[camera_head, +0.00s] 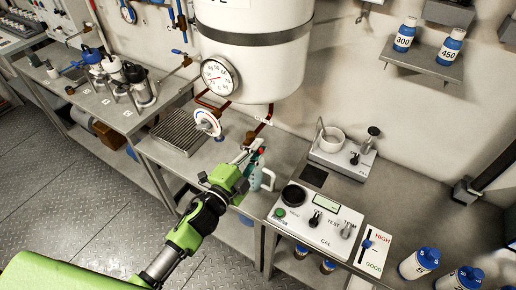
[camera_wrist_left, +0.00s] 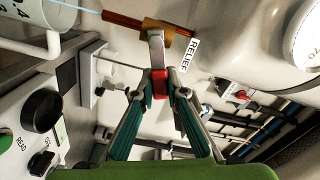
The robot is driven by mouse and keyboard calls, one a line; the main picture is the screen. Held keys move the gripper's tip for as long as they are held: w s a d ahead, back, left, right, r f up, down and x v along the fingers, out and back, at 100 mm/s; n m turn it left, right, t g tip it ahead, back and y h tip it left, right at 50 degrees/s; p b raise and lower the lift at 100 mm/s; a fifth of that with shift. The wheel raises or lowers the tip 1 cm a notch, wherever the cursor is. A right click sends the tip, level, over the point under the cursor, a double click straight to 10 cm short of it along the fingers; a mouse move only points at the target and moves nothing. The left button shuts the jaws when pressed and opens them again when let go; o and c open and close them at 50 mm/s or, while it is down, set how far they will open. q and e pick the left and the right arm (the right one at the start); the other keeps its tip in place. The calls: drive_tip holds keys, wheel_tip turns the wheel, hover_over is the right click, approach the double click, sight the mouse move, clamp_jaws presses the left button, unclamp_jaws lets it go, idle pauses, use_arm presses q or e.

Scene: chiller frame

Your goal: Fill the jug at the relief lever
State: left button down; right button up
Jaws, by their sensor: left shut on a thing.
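My left gripper (camera_head: 256,158) is at the end of the green arm, under the big white tank. In the left wrist view its fingers (camera_wrist_left: 160,88) are shut on the red-ended relief lever (camera_wrist_left: 156,48), beside the RELIEF label. The jug (camera_head: 256,179) is pale with a handle and stands on the bench just beyond the gripper, partly hidden by it. Part of the jug (camera_wrist_left: 28,42) shows at the wrist view's upper left. A thin pale-blue line, possibly water, runs above it. I cannot see the level in the jug. My right gripper is not in view.
The white tank (camera_head: 250,60) with a round gauge (camera_head: 218,77) hangs over the bench. A metal drain grate (camera_head: 181,130) lies left of the lever. A tester box (camera_head: 315,220) with knobs stands at the right. Bottles (camera_head: 418,263) stand at lower right.

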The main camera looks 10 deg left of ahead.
use_arm(q)
drive_tip(key=c, duration=2)
unclamp_jaws()
drive_tip(key=v, duration=1.2)
drive_tip(key=shift+r, duration=0.1)
